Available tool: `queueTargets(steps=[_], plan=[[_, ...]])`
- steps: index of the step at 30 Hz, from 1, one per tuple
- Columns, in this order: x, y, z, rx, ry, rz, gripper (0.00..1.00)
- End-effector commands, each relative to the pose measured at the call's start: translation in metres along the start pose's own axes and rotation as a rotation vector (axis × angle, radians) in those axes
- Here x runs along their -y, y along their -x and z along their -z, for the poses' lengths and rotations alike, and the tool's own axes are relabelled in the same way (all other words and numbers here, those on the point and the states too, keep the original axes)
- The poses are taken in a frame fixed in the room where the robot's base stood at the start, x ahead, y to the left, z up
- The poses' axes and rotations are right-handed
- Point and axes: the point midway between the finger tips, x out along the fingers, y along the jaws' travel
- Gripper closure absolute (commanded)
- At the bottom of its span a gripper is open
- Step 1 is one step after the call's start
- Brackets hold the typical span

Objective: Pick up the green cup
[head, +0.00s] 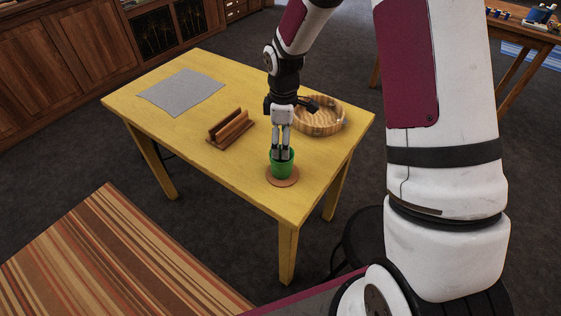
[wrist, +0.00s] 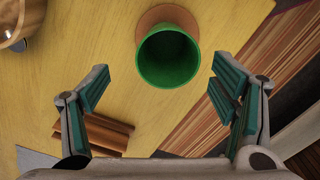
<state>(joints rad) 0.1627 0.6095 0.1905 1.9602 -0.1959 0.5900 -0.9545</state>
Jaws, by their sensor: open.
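The green cup (head: 281,168) stands upright on a round brown coaster (head: 283,182) near the front right corner of the yellow table. In the wrist view the green cup (wrist: 168,56) shows its open top, which looks empty, and the coaster (wrist: 167,14) shows behind it. My gripper (head: 282,152) points down over the cup in the head view, with its fingertips at about the rim. In the wrist view my gripper (wrist: 160,92) is open, its two fingers wide apart with the cup ahead between them. I cannot tell whether a finger touches the cup.
A wooden slotted holder (head: 230,130) stands left of the cup. A grey cloth (head: 181,91) lies at the far left of the yellow table (head: 180,133). The table's front edge is near the cup.

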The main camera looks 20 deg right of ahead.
Motion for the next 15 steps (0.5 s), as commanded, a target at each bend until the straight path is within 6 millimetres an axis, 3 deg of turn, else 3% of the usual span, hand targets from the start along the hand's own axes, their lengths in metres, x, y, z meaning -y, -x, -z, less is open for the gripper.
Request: queueTargets(steps=[6,15], plan=[[0.001,-0.035,0.0,0.001,-0.001,0.002,0.21],[0.006,-0.057,0.001,0.001,0.0,0.002,0.21]])
